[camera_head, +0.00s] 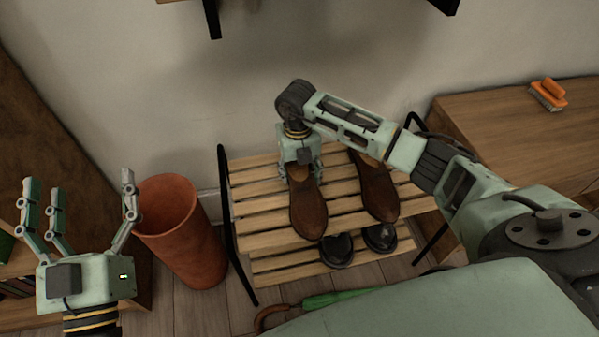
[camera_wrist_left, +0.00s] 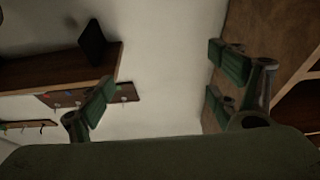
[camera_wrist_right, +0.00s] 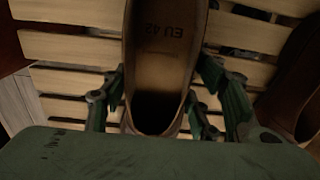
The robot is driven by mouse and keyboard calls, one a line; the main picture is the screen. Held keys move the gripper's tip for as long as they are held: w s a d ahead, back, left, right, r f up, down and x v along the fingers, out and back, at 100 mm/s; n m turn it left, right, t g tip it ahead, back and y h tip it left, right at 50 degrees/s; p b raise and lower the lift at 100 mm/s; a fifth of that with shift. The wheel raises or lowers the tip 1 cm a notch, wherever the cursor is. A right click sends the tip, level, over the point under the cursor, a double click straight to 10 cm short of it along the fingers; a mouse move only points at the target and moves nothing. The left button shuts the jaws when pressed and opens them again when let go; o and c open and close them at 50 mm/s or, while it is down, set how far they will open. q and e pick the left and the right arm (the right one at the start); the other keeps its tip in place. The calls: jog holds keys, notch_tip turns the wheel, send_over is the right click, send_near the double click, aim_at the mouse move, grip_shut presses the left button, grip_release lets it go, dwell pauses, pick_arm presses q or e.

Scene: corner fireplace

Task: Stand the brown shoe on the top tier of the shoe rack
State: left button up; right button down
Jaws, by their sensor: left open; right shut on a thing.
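A brown shoe (camera_head: 308,208) is on the top tier of the slatted wooden shoe rack (camera_head: 255,222), its toe toward the front. My right gripper (camera_head: 301,172) is shut on this shoe near its heel. In the right wrist view the shoe (camera_wrist_right: 160,50) shows its insole, marked EU 42, with fingers on both sides. A second brown shoe (camera_head: 377,190) stands to its right on the same tier, apart from it. My left gripper (camera_head: 85,215) is open and empty at the left, away from the rack. Whether the held shoe bears fully on the slats I cannot tell.
Black shoes (camera_head: 337,250) are on the lower tier. A tall terracotta container (camera_head: 180,235) stands left of the rack. A wooden cabinet (camera_head: 500,125) at the right holds an orange brush (camera_head: 548,94). A green umbrella (camera_head: 330,298) lies on the floor in front.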

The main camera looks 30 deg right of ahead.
jog(key=c, duration=1)
grip_release()
jog(key=shift+s+a+f, duration=0.1)
jog(key=shift+s+f, duration=0.1)
jog(key=shift+f, duration=0.2)
jog(key=shift+o, duration=0.9)
jog(key=shift+w+f, duration=0.1)
jog(key=o, duration=0.3)
jog(key=shift+w+r, duration=0.1)
jog(key=shift+r, duration=0.2)
